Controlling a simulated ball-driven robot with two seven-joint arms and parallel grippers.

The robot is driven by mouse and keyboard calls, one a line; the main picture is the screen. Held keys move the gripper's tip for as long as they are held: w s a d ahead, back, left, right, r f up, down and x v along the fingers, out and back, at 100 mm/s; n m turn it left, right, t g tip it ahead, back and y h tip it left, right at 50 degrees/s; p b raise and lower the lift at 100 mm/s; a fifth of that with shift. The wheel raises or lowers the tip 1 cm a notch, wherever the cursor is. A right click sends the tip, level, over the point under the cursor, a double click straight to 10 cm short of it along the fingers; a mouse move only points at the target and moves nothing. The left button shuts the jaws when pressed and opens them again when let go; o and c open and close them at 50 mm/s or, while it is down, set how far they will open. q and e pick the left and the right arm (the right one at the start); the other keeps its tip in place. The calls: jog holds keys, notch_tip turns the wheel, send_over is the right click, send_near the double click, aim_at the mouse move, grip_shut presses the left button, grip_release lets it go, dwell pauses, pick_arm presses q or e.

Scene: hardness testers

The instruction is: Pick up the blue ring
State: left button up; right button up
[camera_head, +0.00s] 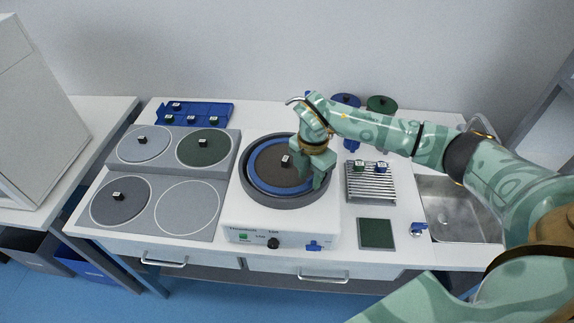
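The blue ring (256,181) lies around a dark round disc (272,165) in the bowl of the grinding machine (280,225), at the middle of the bench. My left gripper is not in view.
Left of the machine are round plates on grey panels (227,190) and a blue rack (222,112) with small blocks. To the right are a slatted metal rack (371,190), a dark green pad (376,234) and a sink (450,215). Blue and green discs stand behind my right arm.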

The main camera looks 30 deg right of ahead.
grip_shut()
